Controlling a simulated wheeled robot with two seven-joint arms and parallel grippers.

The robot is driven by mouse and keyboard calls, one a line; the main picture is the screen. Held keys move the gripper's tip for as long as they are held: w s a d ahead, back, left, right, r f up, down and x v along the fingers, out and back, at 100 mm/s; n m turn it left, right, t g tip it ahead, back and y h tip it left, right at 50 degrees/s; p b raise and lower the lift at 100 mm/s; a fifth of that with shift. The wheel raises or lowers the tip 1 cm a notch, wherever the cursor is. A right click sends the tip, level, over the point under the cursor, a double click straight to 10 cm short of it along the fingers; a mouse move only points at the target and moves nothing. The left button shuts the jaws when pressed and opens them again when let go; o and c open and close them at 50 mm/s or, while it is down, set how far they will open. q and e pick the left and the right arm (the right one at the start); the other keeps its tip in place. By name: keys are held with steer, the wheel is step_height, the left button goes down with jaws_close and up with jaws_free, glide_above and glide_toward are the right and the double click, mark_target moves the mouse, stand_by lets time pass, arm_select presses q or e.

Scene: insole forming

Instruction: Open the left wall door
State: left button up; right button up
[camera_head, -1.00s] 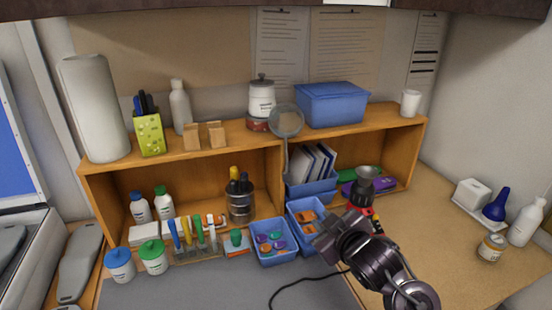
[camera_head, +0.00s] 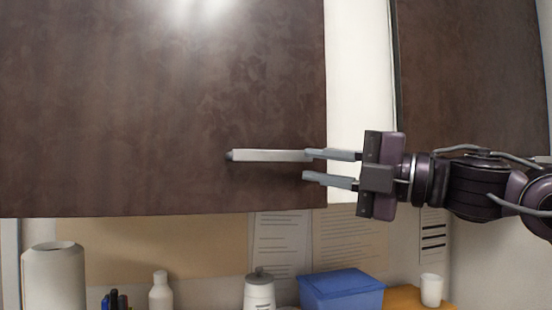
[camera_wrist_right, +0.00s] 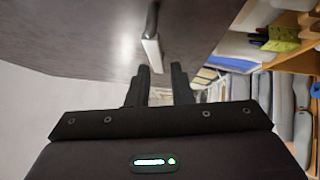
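The left wall door (camera_head: 150,110) is a dark brown panel filling the upper left of the head view. A pale bar handle (camera_head: 265,156) sticks out near its lower right part. The handle also shows in the right wrist view (camera_wrist_right: 152,52), just beyond the fingers. My right gripper (camera_head: 306,166) reaches in from the right with its fingers apart. Its upper fingertip overlaps the handle's right end in the head view; the lower finger is below. I cannot tell whether they touch. My left gripper is not in view.
Another dark door (camera_head: 470,75) is at the upper right, across a white strip (camera_head: 358,70). Below are a blue box (camera_head: 341,290), a white cup (camera_head: 431,289), a white jar (camera_head: 259,290), a bottle (camera_head: 160,292) and a paper roll (camera_head: 54,275).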

mark_target(281, 157)
steer(key=p+x, duration=0.1)
steer(key=x, duration=0.1)
steer(key=p+x, duration=0.1)
steer(key=x, duration=0.1)
steer(key=r+p+x, duration=0.1)
steer(key=p+x, duration=0.1)
steer(key=shift+a, duration=0.35)
steer(key=shift+w+a, duration=0.15)
steer(key=shift+a, duration=0.25)
steer(key=shift+f, duration=0.1)
jaws_close()
